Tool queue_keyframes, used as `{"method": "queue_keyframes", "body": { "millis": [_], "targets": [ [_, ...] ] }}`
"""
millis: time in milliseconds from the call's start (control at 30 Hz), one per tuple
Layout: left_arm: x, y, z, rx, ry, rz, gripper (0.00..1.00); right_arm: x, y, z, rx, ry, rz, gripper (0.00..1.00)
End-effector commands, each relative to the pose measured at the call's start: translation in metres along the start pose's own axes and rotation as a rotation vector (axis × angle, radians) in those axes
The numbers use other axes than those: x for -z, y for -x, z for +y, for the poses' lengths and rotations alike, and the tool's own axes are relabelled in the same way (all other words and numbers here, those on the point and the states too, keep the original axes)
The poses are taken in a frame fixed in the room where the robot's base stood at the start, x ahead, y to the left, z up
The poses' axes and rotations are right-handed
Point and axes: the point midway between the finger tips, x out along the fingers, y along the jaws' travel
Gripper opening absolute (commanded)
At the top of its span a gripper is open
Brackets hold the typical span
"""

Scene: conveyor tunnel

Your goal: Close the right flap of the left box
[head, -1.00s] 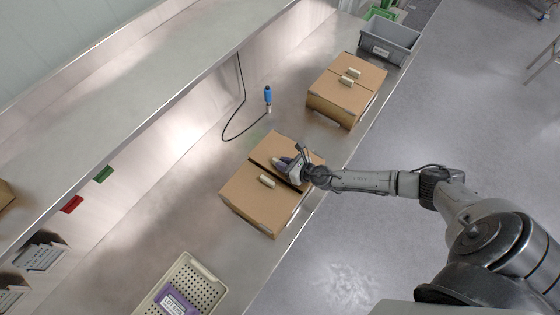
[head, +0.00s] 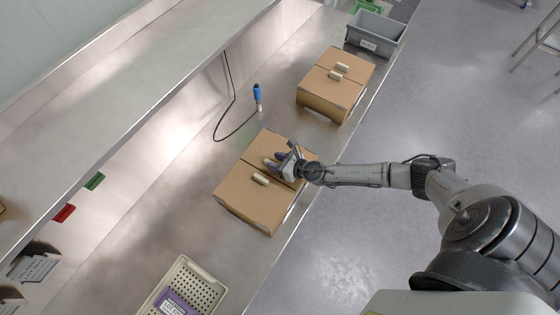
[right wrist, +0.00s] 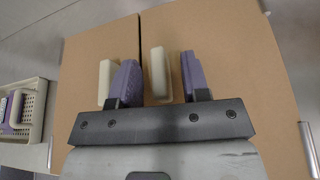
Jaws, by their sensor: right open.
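The left box (head: 247,204) is the nearer brown carton on the metal bench. Its right flap (head: 262,144) lies about level with the left flap, with only a thin seam between them. In the right wrist view, the right flap (right wrist: 215,45) and the left flap (right wrist: 85,60) lie side by side, each with a cream handle. My right gripper (head: 281,159) is open over the right flap. Its two purple fingers stand on either side of that flap's handle (right wrist: 159,72), with gaps showing. My left gripper is out of view.
A second carton (head: 325,105), its top shut, stands farther along the bench, with a grey bin (head: 374,35) beyond it. A blue tool (head: 257,95) hangs on a cable beside the boxes. A cream perforated basket (head: 203,283) stands at the near end.

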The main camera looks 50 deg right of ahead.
Motion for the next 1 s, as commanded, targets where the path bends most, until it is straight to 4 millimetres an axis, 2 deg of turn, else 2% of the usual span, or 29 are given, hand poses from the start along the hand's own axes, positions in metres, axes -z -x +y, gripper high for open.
{"method": "queue_keyframes", "body": {
  "millis": [167, 500, 700, 1000],
  "targets": [
    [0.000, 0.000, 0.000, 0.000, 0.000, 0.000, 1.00, 0.001, 0.015, -0.001, 0.001, 0.001, 0.002, 0.43],
    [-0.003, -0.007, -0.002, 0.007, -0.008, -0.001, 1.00, 0.003, 0.082, -0.001, -0.001, 0.001, 0.004, 0.43],
    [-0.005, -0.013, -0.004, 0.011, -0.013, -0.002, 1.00, 0.002, 0.114, 0.000, -0.001, 0.003, 0.004, 0.43],
    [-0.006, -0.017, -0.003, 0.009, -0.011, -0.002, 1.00, 0.001, 0.135, -0.001, 0.001, 0.001, 0.001, 0.43]
  ]
}}
